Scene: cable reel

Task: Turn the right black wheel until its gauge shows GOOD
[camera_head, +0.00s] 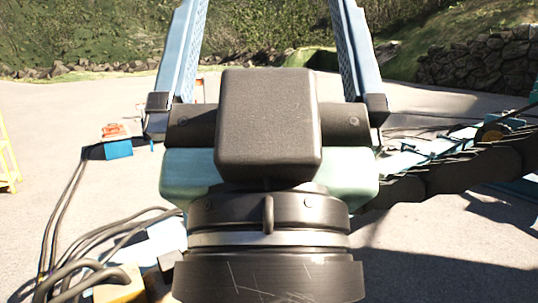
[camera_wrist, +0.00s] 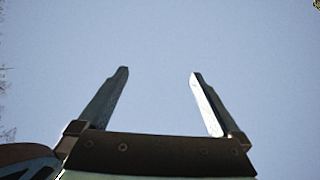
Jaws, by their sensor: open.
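My gripper (camera_wrist: 160,73) points up in the wrist view, its two fingers wide apart with only sky between them. In the head view my gripper (camera_head: 268,40) fills the middle, its fingers running up past the top edge. It is open and touches nothing that I can see. I cannot make out the right black wheel or its gauge in either view. My wrist and gripper hide the middle of the head view.
Blue and dark machinery (camera_head: 440,155) stands at the right. Black cables (camera_head: 62,215) run along the left to a blue box (camera_head: 118,149) with an orange top. A yellow frame (camera_head: 8,155) stands at the far left edge. Open pavement lies between, with a stone wall (camera_head: 480,60) behind.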

